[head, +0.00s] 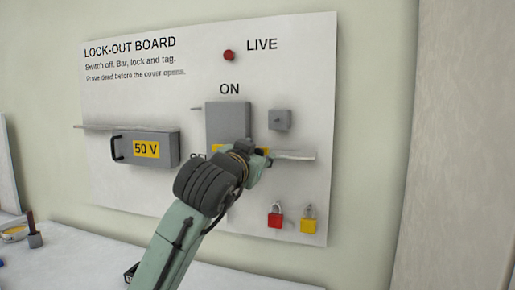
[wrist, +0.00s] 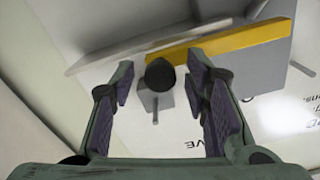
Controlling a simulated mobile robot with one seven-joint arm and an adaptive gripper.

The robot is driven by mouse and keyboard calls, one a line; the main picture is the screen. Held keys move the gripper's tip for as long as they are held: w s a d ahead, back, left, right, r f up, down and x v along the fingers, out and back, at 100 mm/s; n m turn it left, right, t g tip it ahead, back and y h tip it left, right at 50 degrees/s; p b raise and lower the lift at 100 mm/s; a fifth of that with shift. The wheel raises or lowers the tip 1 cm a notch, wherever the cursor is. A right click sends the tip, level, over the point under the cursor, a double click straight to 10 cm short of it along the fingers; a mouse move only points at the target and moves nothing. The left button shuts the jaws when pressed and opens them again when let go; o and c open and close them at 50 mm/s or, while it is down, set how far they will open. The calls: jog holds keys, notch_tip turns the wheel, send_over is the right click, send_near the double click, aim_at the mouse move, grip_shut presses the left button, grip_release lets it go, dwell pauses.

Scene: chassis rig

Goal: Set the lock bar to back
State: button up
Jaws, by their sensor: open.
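In the wrist view, my gripper (wrist: 165,100) is open. A round black knob (wrist: 160,74) shows between its fingertips, with no finger clearly touching it. A long grey strip (wrist: 125,50), seemingly the bar, runs beyond the fingers. The grey switch box (head: 227,122) with a yellow band stands behind my gripper.
A small grey block (head: 279,120) sits right of the switch box. A red padlock (head: 275,217) and a yellow padlock (head: 308,220) hang below. A grey 50 V box (head: 148,149) with a black handle is at left. A red lamp (head: 229,55) is above.

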jog(key=shift+w+d, duration=0.1)
jog(key=shift+w, duration=0.15)
jog(key=shift+c, duration=0.6)
grip_shut()
jog(key=shift+s, duration=0.1)
